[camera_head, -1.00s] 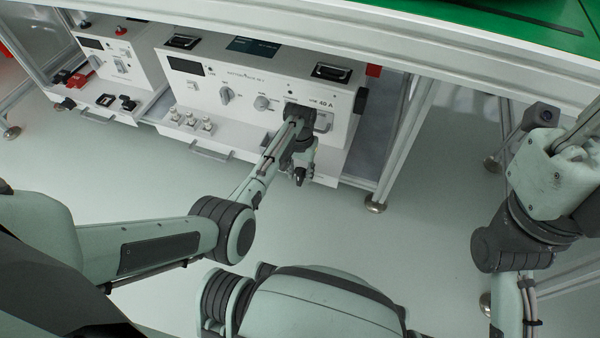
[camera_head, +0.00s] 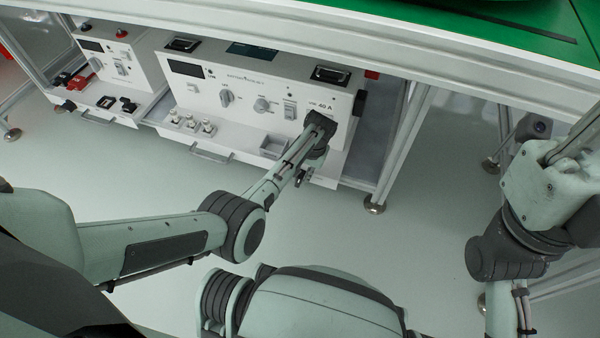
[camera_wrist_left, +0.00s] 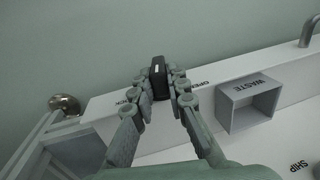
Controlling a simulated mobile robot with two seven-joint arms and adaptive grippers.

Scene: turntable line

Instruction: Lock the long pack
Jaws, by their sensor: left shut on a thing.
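My left gripper (camera_wrist_left: 160,85) is shut on a small black upright block (camera_wrist_left: 158,75) with a pale mark. The block stands at the edge of a white ledge (camera_wrist_left: 100,108), between the word OPEN on its right and a partly hidden word on its left. In the head view my left gripper (camera_head: 304,176) is at the front right of the large white unit (camera_head: 235,92), and its wrist hides part of the ledge there. I cannot make out a long pack, or whether the block belongs to one.
A small open bin marked WASTE (camera_wrist_left: 250,105) stands close to the right of my left fingers; the word SHIP is nearby. A smaller white unit (camera_head: 112,62) stands left. A frame leg (camera_head: 398,150) rises just right of the large unit. The green-topped table (camera_head: 480,14) overhangs above.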

